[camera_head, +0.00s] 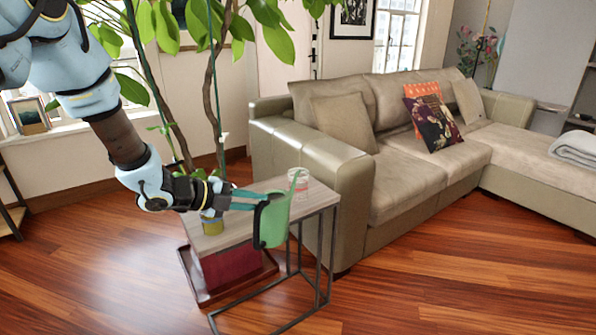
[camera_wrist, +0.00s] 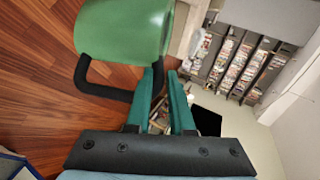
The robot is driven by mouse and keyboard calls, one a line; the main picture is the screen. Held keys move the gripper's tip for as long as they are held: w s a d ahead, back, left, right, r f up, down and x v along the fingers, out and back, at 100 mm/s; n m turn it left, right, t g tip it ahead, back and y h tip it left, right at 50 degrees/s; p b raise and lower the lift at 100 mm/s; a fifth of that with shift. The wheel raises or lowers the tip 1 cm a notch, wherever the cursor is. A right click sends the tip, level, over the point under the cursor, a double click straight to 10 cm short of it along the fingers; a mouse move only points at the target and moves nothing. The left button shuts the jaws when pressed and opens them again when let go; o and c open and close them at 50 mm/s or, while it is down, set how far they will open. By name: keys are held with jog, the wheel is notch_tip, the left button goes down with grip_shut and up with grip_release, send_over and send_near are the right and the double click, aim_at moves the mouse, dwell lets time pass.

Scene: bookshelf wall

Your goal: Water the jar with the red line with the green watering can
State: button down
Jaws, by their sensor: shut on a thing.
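The green watering can (camera_head: 275,222) hangs in the air in front of the side table's (camera_head: 317,198) near edge. My gripper (camera_head: 262,200) is shut on its black handle. The can's thin spout points up and overlaps a clear jar with faint reddish marks (camera_head: 303,184) in the head view; I cannot tell whether they touch. The jar stands upright near the table's back right. In the wrist view the can's green body (camera_wrist: 125,32) and black handle (camera_wrist: 97,88) show at the fingertips (camera_wrist: 166,75); the jar cannot be made out there.
A red planter (camera_head: 228,268) on a tray stands on the floor below, with a tall leafy plant behind. A beige sofa (camera_head: 345,175) stands close to the table's right.

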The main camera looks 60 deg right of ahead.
jog(key=shift+d+r+p, duration=0.15)
jog(key=shift+r+p, duration=0.4)
jog(key=shift+r, duration=0.1)
jog(key=shift+w+d+r+p, duration=0.15)
jog(key=shift+r+p, duration=0.15)
jog(key=shift+p, duration=0.5)
